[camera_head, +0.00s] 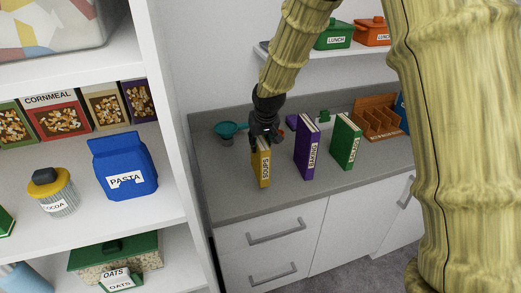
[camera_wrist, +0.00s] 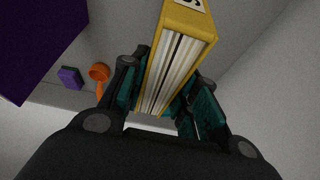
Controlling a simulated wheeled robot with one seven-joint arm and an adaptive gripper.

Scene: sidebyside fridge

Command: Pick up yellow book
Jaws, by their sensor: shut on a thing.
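The yellow book (camera_head: 263,170), labelled SOUPS, stands upright on the grey counter, near its left end. In the wrist view the yellow book (camera_wrist: 187,22) lies between my two fingers with its page edges facing the camera. My gripper (camera_head: 265,138) is above the yellow book and shut on its upper end. In the wrist view my gripper (camera_wrist: 165,103) has a dark teal finger pad on each side of the book. From these views I cannot tell whether the book's bottom touches the counter.
A purple book (camera_head: 307,150) and a green book (camera_head: 345,143) stand to the right on the counter (camera_head: 230,200). A teal pan (camera_head: 230,128) is behind to the left, and a brown wooden rack (camera_head: 378,117) is at the back right. A white shelf unit (camera_head: 165,90) rises at the left.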

